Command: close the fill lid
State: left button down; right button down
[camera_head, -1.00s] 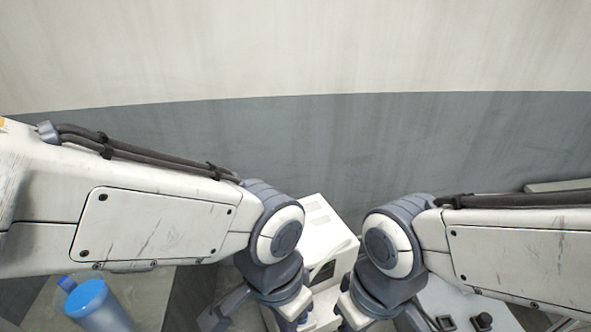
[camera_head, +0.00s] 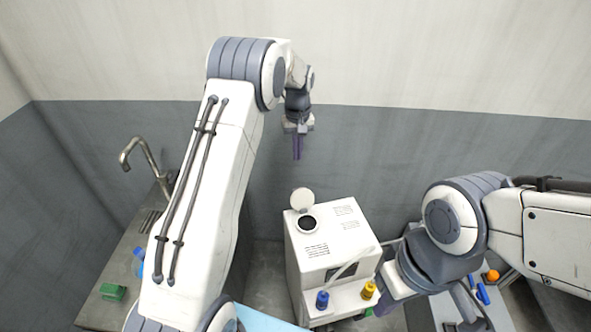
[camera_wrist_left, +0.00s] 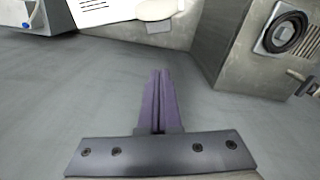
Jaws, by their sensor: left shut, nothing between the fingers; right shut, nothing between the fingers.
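The white machine (camera_head: 330,245) stands at the middle front. Its round white fill lid (camera_head: 302,199) is open, raised at the back of the dark round fill opening (camera_head: 307,223). My left gripper (camera_head: 297,157) is shut and empty, pointing down above and behind the lid, clear of it. In the left wrist view, the shut purple fingers (camera_wrist_left: 159,90) point toward the machine, and the pale lid (camera_wrist_left: 157,10) shows at the top edge. My right gripper (camera_head: 385,304) is low beside the machine's right side, partly hidden by its own wrist; it is shut and empty.
Blue (camera_head: 322,299) and yellow (camera_head: 369,290) knobs sit on the machine's front ledge. A sink tap (camera_head: 140,150), a blue bottle (camera_head: 138,262) and a green block (camera_head: 113,291) are at left. A side surface at right holds an orange ball (camera_head: 492,275). The wall is close behind.

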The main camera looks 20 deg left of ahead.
aim_at(301, 197)
pick_arm(q)
notch_tip(301, 197, down, 9)
jog(key=s+p, duration=0.2)
jog(key=p, duration=0.5)
jog(key=shift+s, duration=0.15)
jog(key=shift+d+f, duration=0.1)
jog(key=shift+f, duration=0.05)
